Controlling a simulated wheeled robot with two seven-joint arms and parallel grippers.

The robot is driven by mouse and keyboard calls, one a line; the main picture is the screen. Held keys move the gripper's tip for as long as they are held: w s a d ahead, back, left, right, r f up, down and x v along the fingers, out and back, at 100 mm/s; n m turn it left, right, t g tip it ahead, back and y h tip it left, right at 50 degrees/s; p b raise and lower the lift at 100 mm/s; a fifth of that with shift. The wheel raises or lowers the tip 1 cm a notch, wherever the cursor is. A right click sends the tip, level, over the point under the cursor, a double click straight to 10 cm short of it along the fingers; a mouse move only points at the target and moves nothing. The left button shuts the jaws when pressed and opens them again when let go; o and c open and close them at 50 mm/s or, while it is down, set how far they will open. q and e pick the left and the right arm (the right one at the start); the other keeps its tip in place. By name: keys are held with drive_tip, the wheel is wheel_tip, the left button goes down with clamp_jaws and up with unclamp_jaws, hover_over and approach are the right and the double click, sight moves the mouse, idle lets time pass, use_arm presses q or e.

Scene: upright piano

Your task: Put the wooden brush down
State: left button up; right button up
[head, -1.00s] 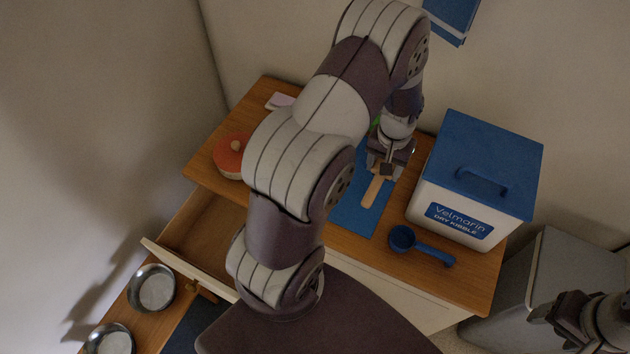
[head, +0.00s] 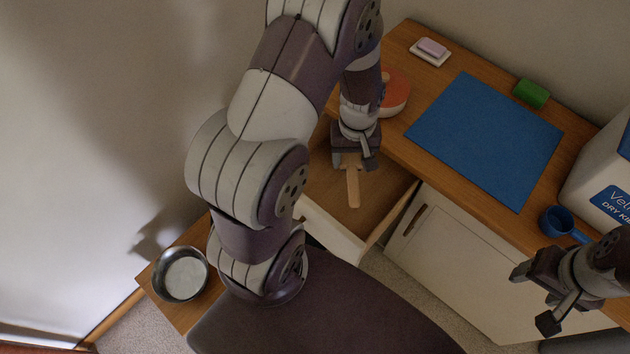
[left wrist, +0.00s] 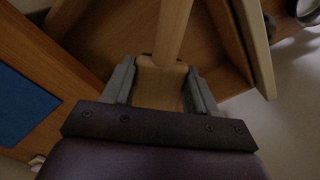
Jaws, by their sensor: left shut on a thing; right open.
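The wooden brush (head: 353,188) is light brown, and its handle points down in the head view. My left gripper (head: 350,160) is shut on it over the open drawer (head: 378,203). In the left wrist view the brush (left wrist: 166,70) sits between the two fingers of my left gripper (left wrist: 160,95), with its handle pointing away over the drawer's wooden inside. I cannot tell whether the brush touches the drawer floor. My right gripper (head: 532,298) is open and empty at the lower right, in front of the cabinet.
A blue mat (head: 485,140) lies bare on the counter. Around it are a green block (head: 531,93), a pink bar on a white dish (head: 430,50), a blue scoop (head: 562,222) and a kibble bin (head: 602,180). A red-topped round object (head: 394,92) stands near the drawer. A metal bowl (head: 181,274) is lower left.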

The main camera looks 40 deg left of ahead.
use_arm(q)
drive_tip(key=shift+s+a+f+b, duration=0.3)
drive_tip(key=shift+s+a+f, duration=0.1)
drive_tip(key=shift+f, duration=0.45)
drive_tip(key=f+b, duration=0.2)
drive_tip(key=f, duration=0.5)
drive_tip(key=f+b, duration=0.3)
drive_tip(key=f, duration=0.4)
drive_tip(key=shift+w+d, duration=0.15)
drive_tip(key=shift+w, duration=0.05)
drive_tip(key=w+b, duration=0.1)
drive_tip(key=w, duration=0.1)
drive_tip(key=w+b, duration=0.1)
drive_tip(key=w, duration=0.1)
drive_tip(key=shift+d+f, duration=0.15)
drive_tip(key=shift+f, duration=0.25)
drive_tip(key=shift+s+f, duration=0.1)
drive_tip(key=shift+f, duration=0.15)
drive_tip(key=shift+r, duration=0.15)
